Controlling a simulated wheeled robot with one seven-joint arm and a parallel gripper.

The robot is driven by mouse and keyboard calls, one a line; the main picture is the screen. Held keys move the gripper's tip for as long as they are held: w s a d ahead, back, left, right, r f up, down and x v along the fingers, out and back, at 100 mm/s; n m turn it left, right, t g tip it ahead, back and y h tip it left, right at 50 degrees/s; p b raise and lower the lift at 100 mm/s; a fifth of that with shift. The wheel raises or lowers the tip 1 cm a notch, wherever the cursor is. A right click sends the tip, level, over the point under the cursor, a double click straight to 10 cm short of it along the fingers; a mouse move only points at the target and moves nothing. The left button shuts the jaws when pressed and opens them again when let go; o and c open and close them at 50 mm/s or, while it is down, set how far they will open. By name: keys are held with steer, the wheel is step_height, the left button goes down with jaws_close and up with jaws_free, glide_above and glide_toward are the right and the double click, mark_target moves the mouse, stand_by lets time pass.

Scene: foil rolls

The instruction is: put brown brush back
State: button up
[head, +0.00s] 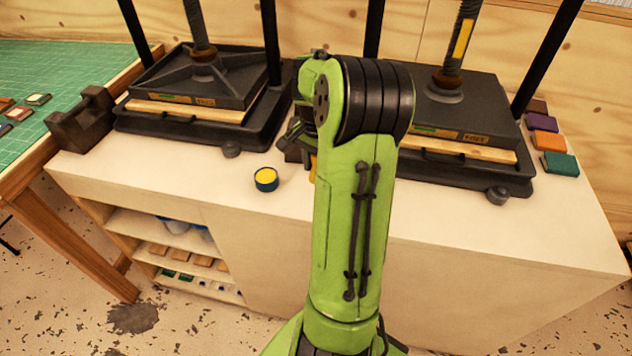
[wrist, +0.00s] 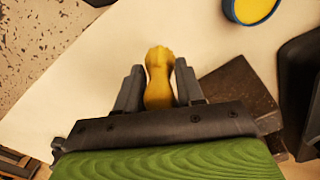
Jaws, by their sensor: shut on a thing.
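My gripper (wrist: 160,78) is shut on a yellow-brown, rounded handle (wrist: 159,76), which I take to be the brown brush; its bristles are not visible. The handle sits between the two dark fingers in the wrist view, over the pale bench top. In the head view my arm hides most of the gripper, and a small orange-yellow bit of the handle (head: 312,168) shows beside the arm. A dark brown block (wrist: 238,88) lies to the right of the fingers in the wrist view. Whether it is a brush rest cannot be told.
A blue tin with yellow content (head: 265,179) stands on the bench (head: 180,190) left of my arm. Two black presses (head: 195,85) (head: 450,105) stand behind. A dark brown holder (head: 82,122) is at the bench's left end. Coloured blocks (head: 548,141) lie right.

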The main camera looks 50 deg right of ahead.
step_height(320, 180, down, 6)
steer(key=shift+f+b, duration=0.1)
steer(key=shift+b, duration=0.6)
steer(key=shift+c, duration=0.5)
steer(key=o, duration=1.1)
steer(key=shift+o, duration=0.2)
